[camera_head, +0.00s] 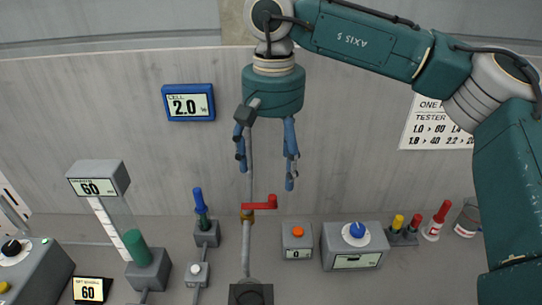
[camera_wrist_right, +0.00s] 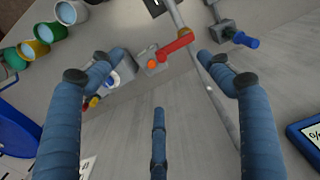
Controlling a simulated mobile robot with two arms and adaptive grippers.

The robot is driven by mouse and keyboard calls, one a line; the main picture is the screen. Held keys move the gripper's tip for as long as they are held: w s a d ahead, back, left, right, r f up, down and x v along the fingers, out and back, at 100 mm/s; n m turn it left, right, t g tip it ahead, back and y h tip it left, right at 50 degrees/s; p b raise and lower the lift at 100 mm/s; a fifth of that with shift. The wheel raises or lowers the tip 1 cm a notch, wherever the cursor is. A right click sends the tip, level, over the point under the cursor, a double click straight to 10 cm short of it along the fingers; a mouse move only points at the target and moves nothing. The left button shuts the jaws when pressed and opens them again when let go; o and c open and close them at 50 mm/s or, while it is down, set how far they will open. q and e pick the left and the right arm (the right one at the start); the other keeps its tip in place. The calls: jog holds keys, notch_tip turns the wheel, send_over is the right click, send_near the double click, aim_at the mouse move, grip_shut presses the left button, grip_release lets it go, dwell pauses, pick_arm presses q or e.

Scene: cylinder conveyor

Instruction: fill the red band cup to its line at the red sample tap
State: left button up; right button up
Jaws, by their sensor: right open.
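The red sample tap shows as a red lever (camera_head: 259,203) on a brass fitting of an upright grey pipe (camera_head: 247,245); the lever also shows in the right wrist view (camera_wrist_right: 176,45). My right gripper (camera_head: 266,174) is open and empty, pointing down just above the lever, with its fingers apart and not visibly touching it. Its fingers also show in the right wrist view (camera_wrist_right: 160,90). A pale cup with a red mark (camera_head: 467,221) stands at the far right beside my arm, partly cut off by it. Its fill line cannot be made out. My left gripper is out of view.
Near the tap are a blue-handled valve (camera_head: 201,210), an orange button box (camera_head: 297,236) and a blue-knob box (camera_head: 353,246). A red-capped bottle (camera_head: 437,220) stands at right.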

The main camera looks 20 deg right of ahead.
aim_at(272, 197)
jog(key=f+b, duration=0.2)
jog(key=f, duration=0.1)
jog(key=f+b, duration=0.2)
jog(key=f, duration=0.1)
jog(key=f+b, duration=0.2)
jog(key=f, duration=0.2)
jog(key=shift+w+b, duration=0.3)
jog(key=shift+s, duration=0.1)
